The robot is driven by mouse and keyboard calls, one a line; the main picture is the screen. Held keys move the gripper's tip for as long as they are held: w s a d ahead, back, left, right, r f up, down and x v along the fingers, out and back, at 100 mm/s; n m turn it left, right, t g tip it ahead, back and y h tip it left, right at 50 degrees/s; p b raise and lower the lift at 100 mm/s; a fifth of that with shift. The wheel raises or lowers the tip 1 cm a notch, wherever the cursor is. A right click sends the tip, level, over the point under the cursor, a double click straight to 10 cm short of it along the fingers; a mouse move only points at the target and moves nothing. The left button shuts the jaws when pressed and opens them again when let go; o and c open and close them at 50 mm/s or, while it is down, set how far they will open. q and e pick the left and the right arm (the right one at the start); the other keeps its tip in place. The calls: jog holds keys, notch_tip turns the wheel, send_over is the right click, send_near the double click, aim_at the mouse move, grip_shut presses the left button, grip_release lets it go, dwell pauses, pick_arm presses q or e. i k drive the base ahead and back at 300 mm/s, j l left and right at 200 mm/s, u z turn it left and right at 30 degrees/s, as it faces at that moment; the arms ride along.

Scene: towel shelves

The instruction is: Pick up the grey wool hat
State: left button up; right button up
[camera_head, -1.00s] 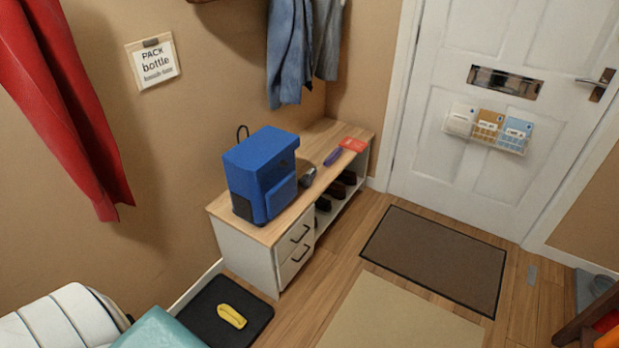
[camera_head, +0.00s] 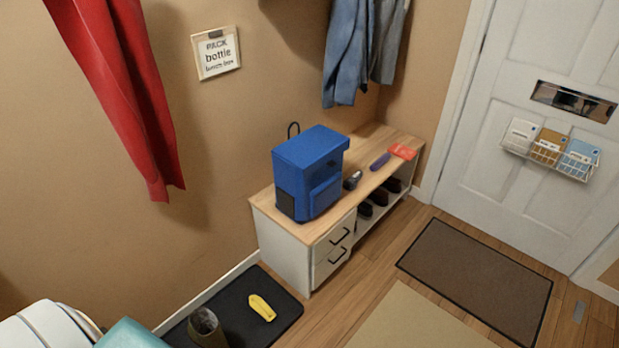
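I cannot make out a grey wool hat for certain in this view. A small dark grey object (camera_head: 353,180) lies on the bench top beside the blue backpack (camera_head: 309,175), too small to identify. Neither of my grippers is in view.
The wooden-topped bench (camera_head: 277,203) has drawers and a shelf of dark shoes (camera_head: 380,197). A dark mat (camera_head: 285,303) holds a yellow item (camera_head: 262,307) and a brown boot-like object (camera_head: 207,327). Coats hang above. Floor lies open before the brown doormat (camera_head: 475,275) and white door (camera_head: 530,130).

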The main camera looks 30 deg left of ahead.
aim_at(349, 184)
jog(key=i+l+u, duration=0.1)
jog(key=i+u, duration=0.15)
jog(key=u, duration=0.2)
jog(key=i+l+u, duration=0.2)
jog(key=u, duration=0.25)
jog(key=i+l+u, duration=0.25)
jog(key=u, duration=0.2)
jog(key=i+l+u, duration=0.1)
jog(key=l, duration=0.3)
jog(key=i+l+u, duration=0.1)
jog(key=i+l, duration=0.2)
jog(key=i+l+u, duration=0.1)
jog(key=l, duration=0.4)
jog(key=i+l+u, duration=0.1)
jog(key=l, duration=0.3)
jog(key=i+l+u, duration=0.1)
jog(key=i+l, duration=0.15)
jog(key=l, duration=0.2)
jog(key=i+l+u, duration=0.1)
jog(key=l, duration=0.35)
jog(key=i+l+u, duration=0.1)
jog(key=l, duration=0.35)
